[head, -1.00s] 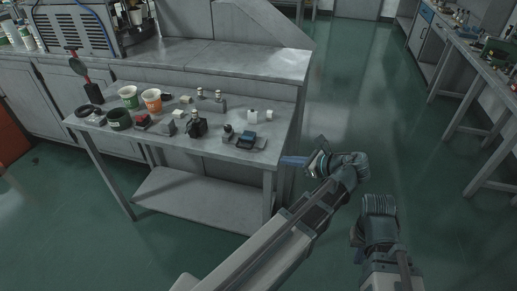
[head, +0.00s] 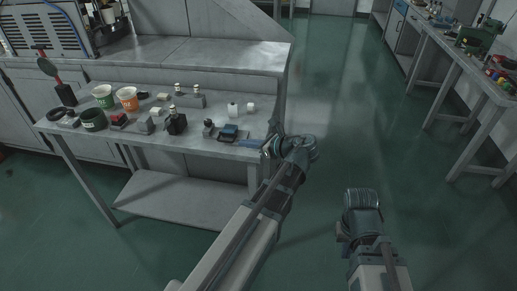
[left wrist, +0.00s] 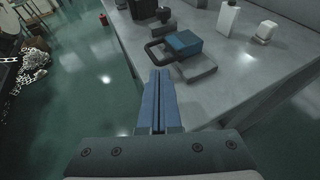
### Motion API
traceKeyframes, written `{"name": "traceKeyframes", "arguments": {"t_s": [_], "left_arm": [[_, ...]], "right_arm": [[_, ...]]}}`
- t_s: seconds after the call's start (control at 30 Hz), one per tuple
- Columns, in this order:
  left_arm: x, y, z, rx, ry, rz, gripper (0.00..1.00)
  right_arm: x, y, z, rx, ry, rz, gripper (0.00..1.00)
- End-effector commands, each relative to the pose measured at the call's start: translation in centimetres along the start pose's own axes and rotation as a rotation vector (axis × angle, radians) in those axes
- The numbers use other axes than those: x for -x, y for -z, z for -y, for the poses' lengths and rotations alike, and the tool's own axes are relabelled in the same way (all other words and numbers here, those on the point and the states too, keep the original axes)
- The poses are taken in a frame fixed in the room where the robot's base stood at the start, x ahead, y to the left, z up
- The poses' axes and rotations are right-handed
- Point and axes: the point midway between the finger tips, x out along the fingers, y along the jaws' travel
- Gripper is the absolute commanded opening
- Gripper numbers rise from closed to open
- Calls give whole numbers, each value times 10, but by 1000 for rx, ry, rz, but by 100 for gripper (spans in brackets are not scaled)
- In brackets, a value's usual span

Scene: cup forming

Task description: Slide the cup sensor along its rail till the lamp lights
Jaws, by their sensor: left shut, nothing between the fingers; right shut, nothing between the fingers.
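The low device with a blue block (head: 229,131), which I take for the cup sensor, sits near the table's front right corner. In the left wrist view its blue block (left wrist: 182,43) stands on a dark grey base (left wrist: 198,70), with a dark loop beside it. I cannot make out the rail or a lit lamp. My left gripper (head: 244,143) is shut and empty, its blue fingers just right of the device. In the left wrist view the shut fingers (left wrist: 159,72) point at its near side, apparently apart. My right gripper (head: 341,232) is shut, away from the table over the floor.
The grey table (head: 200,145) also carries a green cup (head: 103,96), an orange cup (head: 127,98), a dark bottle-like thing (head: 176,121) and small white pieces (head: 233,109). A raised counter (head: 190,58) stands behind. Floor on the right is clear up to another bench.

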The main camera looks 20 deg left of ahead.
Motion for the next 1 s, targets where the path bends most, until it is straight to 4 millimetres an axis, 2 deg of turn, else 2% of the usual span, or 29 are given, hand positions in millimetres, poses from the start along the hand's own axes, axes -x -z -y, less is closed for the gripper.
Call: {"name": "traceKeyframes", "arguments": {"t_s": [0.1, 0.23, 0.67, 0.83, 1.0], "left_arm": [[-16, 2, 0, 1, -2, 0, 0], [-25, 1, 0, 1, -1, 0, 0], [-28, 0, 0, 0, 0, 0, 0], [-41, -1, -2, 1, -2, -1, 0], [-41, -2, -2, 0, 0, -1, 0]], "right_arm": [[-7, 0, 1, 0, 0, 0, 0], [-10, 1, 1, 0, 0, 0, 0], [-10, 1, 1, 0, 0, 0, 0], [-14, 1, 1, 0, 0, 0, 0], [-13, 1, 1, 0, 0, 0, 0]]}}
